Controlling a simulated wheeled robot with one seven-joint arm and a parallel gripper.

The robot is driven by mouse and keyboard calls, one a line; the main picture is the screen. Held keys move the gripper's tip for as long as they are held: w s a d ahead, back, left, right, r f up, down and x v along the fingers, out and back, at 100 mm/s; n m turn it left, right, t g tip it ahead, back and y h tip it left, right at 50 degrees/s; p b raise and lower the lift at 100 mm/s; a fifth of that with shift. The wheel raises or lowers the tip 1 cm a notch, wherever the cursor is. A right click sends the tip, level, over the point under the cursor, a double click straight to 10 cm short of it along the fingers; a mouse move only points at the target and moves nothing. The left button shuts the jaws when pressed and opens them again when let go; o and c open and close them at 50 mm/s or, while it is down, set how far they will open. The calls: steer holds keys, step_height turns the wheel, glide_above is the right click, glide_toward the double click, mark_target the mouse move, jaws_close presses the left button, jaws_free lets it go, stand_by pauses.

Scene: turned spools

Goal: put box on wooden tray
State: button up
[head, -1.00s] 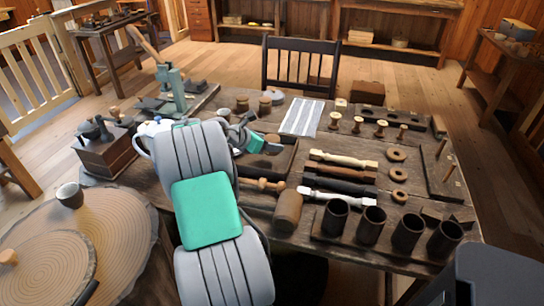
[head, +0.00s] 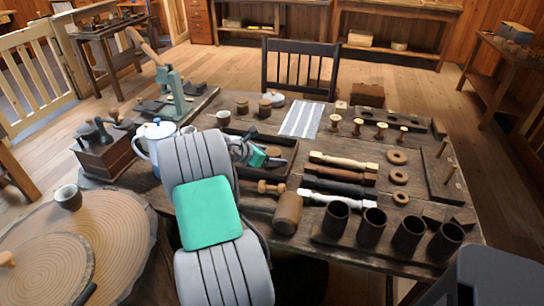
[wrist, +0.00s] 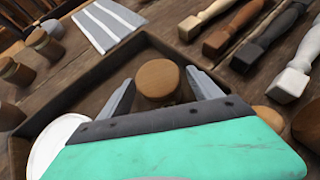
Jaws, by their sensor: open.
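The dark wooden tray (head: 285,172) lies on the table, partly hidden by my arm; its raised rim also shows in the wrist view (wrist: 205,62). A small round wooden box (wrist: 158,80) is inside the tray's rim in the wrist view, upright with its round top showing. My gripper (head: 268,158) is low over the tray, and its open fingers (wrist: 160,88) are on both sides of the box. Whether a finger touches it I cannot tell. In the head view my gripper and arm largely hide the inside of the tray.
A blue-white pot (head: 147,145) stands left of my arm. A mallet (head: 287,212) and several dark cups (head: 371,225) are at the front right. Turned spindles (head: 340,170) lie right of the tray.

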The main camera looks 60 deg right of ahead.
steer(key=shift+r, duration=0.15)
steer(key=p+v, duration=0.1)
steer(key=v, duration=1.1)
steer(key=shift+s+r, duration=0.1)
stand_by(0.7)
